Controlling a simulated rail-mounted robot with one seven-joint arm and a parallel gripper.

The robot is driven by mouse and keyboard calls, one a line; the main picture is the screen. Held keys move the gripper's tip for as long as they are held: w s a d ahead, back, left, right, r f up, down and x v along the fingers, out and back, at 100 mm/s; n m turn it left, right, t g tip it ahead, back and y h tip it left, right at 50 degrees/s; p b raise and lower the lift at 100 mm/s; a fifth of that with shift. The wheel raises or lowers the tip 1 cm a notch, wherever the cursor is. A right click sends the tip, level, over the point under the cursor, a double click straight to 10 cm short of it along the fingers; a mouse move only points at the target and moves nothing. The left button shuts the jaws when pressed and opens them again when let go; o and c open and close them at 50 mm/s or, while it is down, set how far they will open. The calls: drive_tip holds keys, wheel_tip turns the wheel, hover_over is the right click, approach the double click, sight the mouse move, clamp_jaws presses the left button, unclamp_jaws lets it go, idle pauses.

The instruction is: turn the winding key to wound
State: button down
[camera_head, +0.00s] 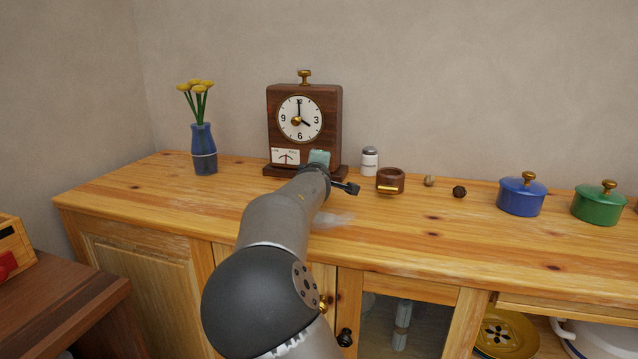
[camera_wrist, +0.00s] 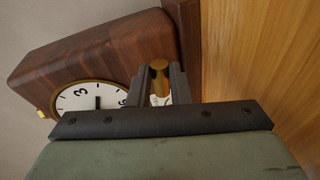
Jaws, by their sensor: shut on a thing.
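The dark wooden clock (camera_head: 333,120) stands upright on the cabinet top near the wall. Its white face (camera_head: 305,131) has a brass hub and black hands. A small white gauge (camera_head: 279,158) with a red arc is at its lower left; its fine marks are too small to read. My gripper (camera_head: 319,160) is at the lower right of the clock front and hides the winding key in the head view. In the wrist view, my gripper (camera_wrist: 160,84) is shut on the brass winding key (camera_wrist: 160,76), one finger on each side. The clock (camera_wrist: 110,55) appears sideways there.
A blue vase (camera_head: 204,147) with yellow flowers stands left of the clock. To the right are a white shaker (camera_head: 370,161), a brown wooden cup (camera_head: 391,180), two small round items, a blue pot (camera_head: 520,197) and a green pot (camera_head: 598,206).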

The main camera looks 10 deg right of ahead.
drive_tip(key=shift+f+m+t+b, duration=0.25)
drive_tip(key=shift+m+t+b, duration=0.15)
drive_tip(key=shift+m+b, duration=0.65)
drive_tip(key=c, duration=1.3)
unclamp_jaws()
drive_tip(key=v, duration=1.6)
drive_tip(key=shift+s+r+p, duration=0.15)
drive_tip(key=shift+r+p, duration=0.1)
drive_tip(key=shift+p, duration=0.15)
drive_tip(key=shift+s+a, duration=0.1)
drive_tip(key=shift+s, duration=0.45)
